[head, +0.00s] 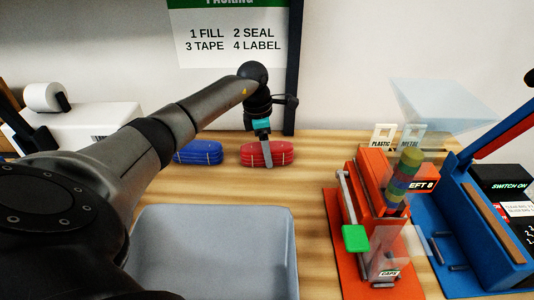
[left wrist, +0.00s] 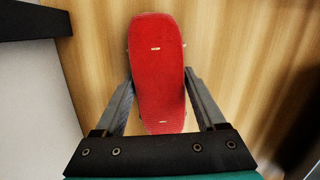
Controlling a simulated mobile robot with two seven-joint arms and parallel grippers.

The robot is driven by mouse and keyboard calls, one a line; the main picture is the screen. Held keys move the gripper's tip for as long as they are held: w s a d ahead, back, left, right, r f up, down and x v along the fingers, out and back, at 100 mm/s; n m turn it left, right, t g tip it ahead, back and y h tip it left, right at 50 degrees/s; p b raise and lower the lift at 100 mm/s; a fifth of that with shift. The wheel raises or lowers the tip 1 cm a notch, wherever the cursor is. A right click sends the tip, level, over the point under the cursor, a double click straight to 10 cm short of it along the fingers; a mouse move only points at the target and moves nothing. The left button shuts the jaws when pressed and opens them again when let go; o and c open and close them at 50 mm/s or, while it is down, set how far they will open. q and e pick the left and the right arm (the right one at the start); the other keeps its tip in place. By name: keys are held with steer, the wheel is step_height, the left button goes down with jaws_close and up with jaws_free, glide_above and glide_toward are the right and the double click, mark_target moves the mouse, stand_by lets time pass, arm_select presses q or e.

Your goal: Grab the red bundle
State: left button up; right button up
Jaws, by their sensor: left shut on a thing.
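The red bundle (head: 282,152) lies on the wooden table beyond the grey bin. It also shows in the left wrist view (left wrist: 157,55), lengthwise between my fingers. My left gripper (head: 268,163) reaches down onto the bundle from above. In the left wrist view its two fingers (left wrist: 158,88) press on the bundle's two long sides, shut on it. The bundle seems to rest on the table; I cannot tell any gap under it. My right gripper is in neither view.
A blue bundle (head: 199,152) lies just left of the red one. A grey bin (head: 212,212) stands in front. An orange device (head: 372,200) with a stack of coloured discs and a blue device (head: 470,220) stand at right. A white printer (head: 90,128) is at left.

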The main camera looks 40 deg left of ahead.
arm_select(q)
steer(key=c, duration=0.5)
steer(key=shift+r, duration=0.1)
steer(key=shift+c, duration=0.2)
